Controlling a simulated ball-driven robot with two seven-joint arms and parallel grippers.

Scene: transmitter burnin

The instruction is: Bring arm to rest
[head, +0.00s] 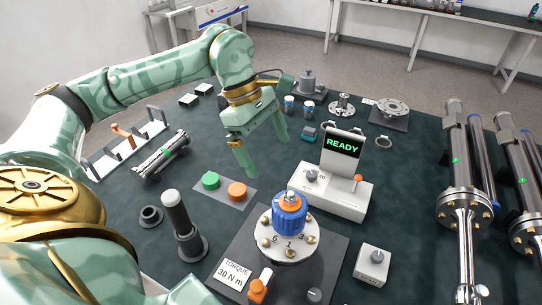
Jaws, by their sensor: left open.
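My left arm (92,85) reaches in from the left, arches over the table and ends in my left gripper (265,158). The gripper points down with its two green fingers spread apart and nothing between them. It hangs above the dark green table, behind the green and orange buttons and left of the display unit. I cannot tell its exact height. My right gripper is not in view.
A blue-topped transmitter (290,216) stands on a numbered flange in front. A display unit (345,186) reads READY. Green and orange buttons (224,190), a dark upright post (178,215) and a rack (125,140) stand left. Large metal cylinders (458,165) stand right.

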